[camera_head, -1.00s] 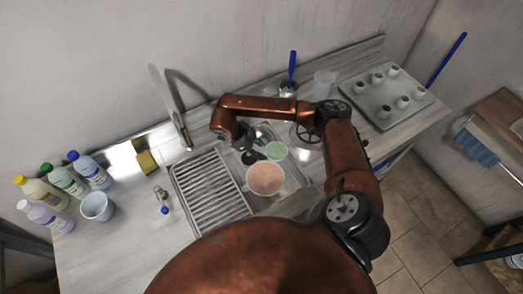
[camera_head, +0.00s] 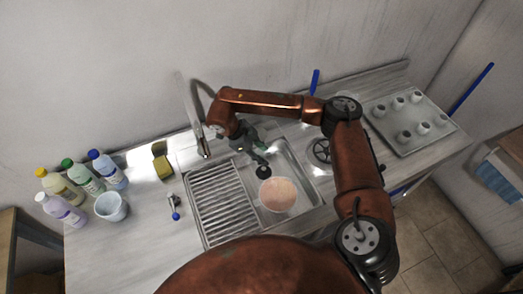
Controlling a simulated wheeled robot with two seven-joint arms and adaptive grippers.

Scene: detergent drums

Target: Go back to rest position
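My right arm reaches in from the lower right, and its dark gripper (camera_head: 256,150) hangs over the sink basin (camera_head: 310,182). The fingers are small and dark against the basin, so I cannot tell whether they are open or shut. A round container with peach-coloured contents (camera_head: 278,194) stands in the basin, just below the gripper in the picture and apart from it. My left gripper is out of view.
A ribbed drainboard (camera_head: 222,198) lies left of the basin. Several bottles (camera_head: 88,178), a pale cup (camera_head: 111,206) and a yellow sponge (camera_head: 162,166) are on the left counter. A faucet (camera_head: 196,125) stands behind. A tray (camera_head: 412,122) with several small cups is at right.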

